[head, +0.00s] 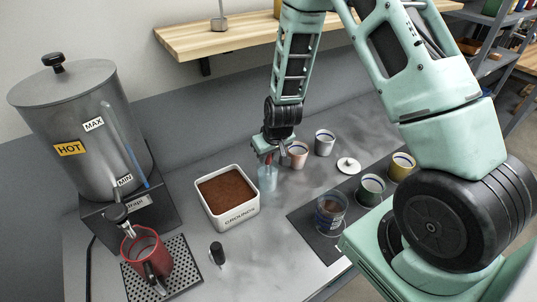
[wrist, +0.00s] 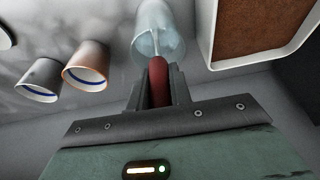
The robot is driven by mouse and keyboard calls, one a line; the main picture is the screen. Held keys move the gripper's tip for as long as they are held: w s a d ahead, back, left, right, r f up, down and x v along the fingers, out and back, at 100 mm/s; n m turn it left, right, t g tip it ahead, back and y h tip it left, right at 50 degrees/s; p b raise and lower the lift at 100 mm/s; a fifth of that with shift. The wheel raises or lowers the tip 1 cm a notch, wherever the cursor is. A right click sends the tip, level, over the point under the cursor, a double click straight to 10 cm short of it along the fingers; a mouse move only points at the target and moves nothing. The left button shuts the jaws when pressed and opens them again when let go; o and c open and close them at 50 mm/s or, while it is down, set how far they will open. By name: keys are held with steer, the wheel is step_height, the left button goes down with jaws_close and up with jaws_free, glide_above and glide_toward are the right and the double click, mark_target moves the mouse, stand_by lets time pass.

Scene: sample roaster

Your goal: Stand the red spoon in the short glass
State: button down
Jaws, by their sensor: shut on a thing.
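My gripper (head: 267,152) is shut on the red handle of the spoon (wrist: 158,78). It is just above a clear bluish glass (head: 267,178) beside the grounds bin. In the wrist view the red handle lies between the two fingers, and the thin pale shaft points into the mouth of the glass (wrist: 148,35). The shaft appears inside the glass. I cannot tell whether the spoon's end touches the bottom. In the head view only a bit of red shows under my fingers.
A square bin of brown grounds (head: 228,222) stands left of the glass. An orange-rimmed cup (head: 298,156) and a grey cup (head: 324,143) stand close on the right. A glass with dark contents (head: 331,216) is nearer the front. A red pitcher (head: 144,252) sits under the urn.

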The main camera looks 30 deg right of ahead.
steer(key=c, duration=1.2)
jaws_free()
steer(key=v, duration=1.7)
steer(key=shift+s+d+r+b, duration=0.1)
steer(key=shift+r+b, duration=0.1)
steer(key=shift+b, duration=0.15)
steer(key=s+a+r+n+g, duration=0.1)
steer(key=s+a+n, duration=0.1)
steer(key=s+a, duration=0.4)
steer(key=s+a+r+n+g, duration=0.1)
steer(key=s+a+n, duration=0.2)
steer(key=s+a, duration=0.4)
steer(key=s+a+r+n+g+b, duration=0.1)
steer(key=s+a+n+g, duration=0.1)
steer(key=s+a, duration=0.4)
steer(key=shift+s+a+r+n+y, duration=0.15)
steer(key=shift+s+n, duration=0.1)
steer(key=shift+s, duration=0.2)
steer(key=shift+s+a+n+y, duration=0.1)
steer(key=shift+s+n, duration=0.1)
steer(key=shift+s, duration=0.25)
steer(key=shift+s+a+r+n+y, duration=0.15)
steer(key=shift+s+n, duration=0.1)
steer(key=shift+s, duration=0.2)
